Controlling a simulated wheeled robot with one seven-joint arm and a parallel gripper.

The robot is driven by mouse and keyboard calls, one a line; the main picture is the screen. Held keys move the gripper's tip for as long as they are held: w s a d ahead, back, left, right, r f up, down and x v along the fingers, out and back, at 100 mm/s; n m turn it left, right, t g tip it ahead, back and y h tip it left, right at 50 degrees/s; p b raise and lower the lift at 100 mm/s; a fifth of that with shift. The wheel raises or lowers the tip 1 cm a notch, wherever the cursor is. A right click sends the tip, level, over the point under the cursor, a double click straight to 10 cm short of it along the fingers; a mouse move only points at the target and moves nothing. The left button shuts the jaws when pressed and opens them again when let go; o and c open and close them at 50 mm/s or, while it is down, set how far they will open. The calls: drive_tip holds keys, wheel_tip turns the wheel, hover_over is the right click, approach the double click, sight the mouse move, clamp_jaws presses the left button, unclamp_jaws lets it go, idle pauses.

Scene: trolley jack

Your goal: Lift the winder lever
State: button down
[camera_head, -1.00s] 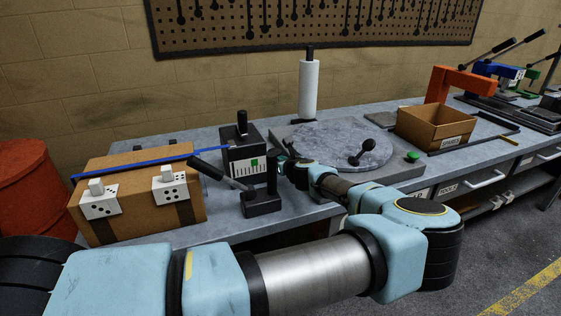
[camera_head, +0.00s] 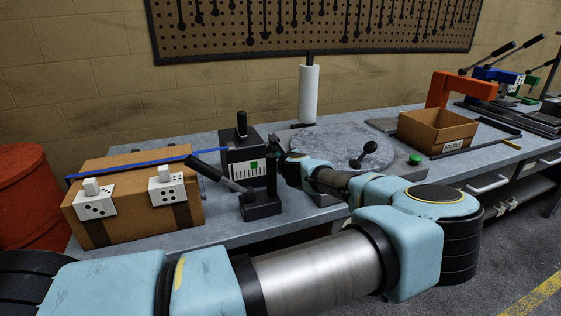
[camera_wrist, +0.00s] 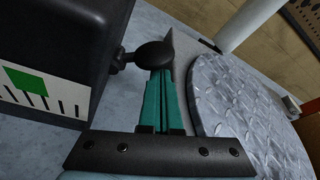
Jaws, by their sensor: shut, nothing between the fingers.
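A black box (camera_head: 243,166) with a white scale and green mark stands on the bench. It also shows at the left of the wrist view (camera_wrist: 45,60). A dark round knob (camera_wrist: 155,54) on a short stub sticks out from the box's right side; it appears to be the winder lever's end. My gripper (camera_wrist: 155,78) has its teal fingers together and empty, with the tips right at the knob. I cannot tell whether they touch it. In the head view my gripper (camera_head: 281,156) is beside the box's right side, where the knob is hard to make out.
A small black stand (camera_head: 261,204) with a slanted handle is in front of the box. A cardboard box (camera_head: 130,222) is at left. A round metal plate (camera_head: 335,146) with a ball-ended handle lies right of my gripper. A paper roll (camera_head: 308,95) stands behind.

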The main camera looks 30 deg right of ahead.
drive_tip(key=shift+a+r, duration=0.15)
drive_tip(key=shift+r, duration=0.15)
idle(0.5)
drive_tip(key=shift+r, duration=0.1)
wheel_tip(320, 180, up, 10)
drive_tip(key=b, duration=0.2)
idle(0.4)
drive_tip(key=shift+f, duration=0.2)
